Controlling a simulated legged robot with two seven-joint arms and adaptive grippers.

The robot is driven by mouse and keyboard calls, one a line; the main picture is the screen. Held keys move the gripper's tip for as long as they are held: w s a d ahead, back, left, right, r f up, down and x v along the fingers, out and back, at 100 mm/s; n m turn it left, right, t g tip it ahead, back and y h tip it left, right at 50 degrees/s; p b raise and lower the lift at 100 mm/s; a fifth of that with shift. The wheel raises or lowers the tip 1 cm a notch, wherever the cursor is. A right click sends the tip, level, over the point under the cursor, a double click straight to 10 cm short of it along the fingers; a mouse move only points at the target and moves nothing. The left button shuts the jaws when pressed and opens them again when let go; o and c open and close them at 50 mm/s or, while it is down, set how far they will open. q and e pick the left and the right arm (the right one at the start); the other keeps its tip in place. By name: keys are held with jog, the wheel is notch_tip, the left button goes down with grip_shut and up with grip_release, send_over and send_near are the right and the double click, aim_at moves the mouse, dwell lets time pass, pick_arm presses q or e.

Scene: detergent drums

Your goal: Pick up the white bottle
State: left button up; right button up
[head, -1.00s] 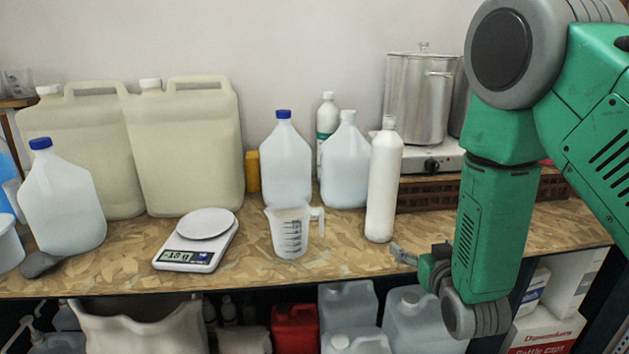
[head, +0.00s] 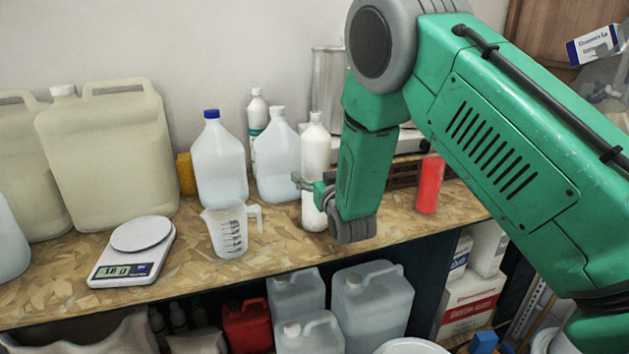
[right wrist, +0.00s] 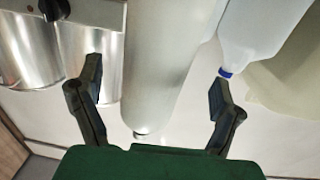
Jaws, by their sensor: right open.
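A slim white bottle (head: 315,150) stands upright on the wooden bench, partly covered by my right gripper and forearm. My right gripper (head: 306,187) is open, low at the bottle's near side. In the right wrist view the white bottle (right wrist: 165,50) lies between the two spread fingers of the gripper (right wrist: 153,80), with a visible gap on each side. Whether the fingers touch it cannot be told from the head view. My left gripper is not in view.
Left of the bottle stand a clear white-capped jug (head: 278,165), a blue-capped jug (head: 220,165) and a measuring jug (head: 229,235). Behind is a white bottle with a green label (head: 257,115). A scale (head: 135,255) sits further left. A red object (head: 429,185) stands right of my forearm.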

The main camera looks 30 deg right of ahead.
aim_at(318, 130)
jog(key=x, duration=0.3)
jog(key=shift+w+r+p, duration=0.25)
jog(key=shift+r+p, duration=0.1)
jog(key=shift+p, duration=0.05)
jog(key=shift+w+d+f, duration=0.1)
jog(key=shift+w+d, duration=0.05)
jog(key=shift+d, duration=0.3)
jog(key=c, duration=1.8)
jog(key=shift+o, duration=0.2)
jog(key=shift+w+a+r, duration=0.1)
jog(key=shift+a+r, duration=0.1)
notch_tip(318, 130, up, 10)
jog(key=shift+d+b, duration=0.1)
jog(key=shift+b, duration=0.45)
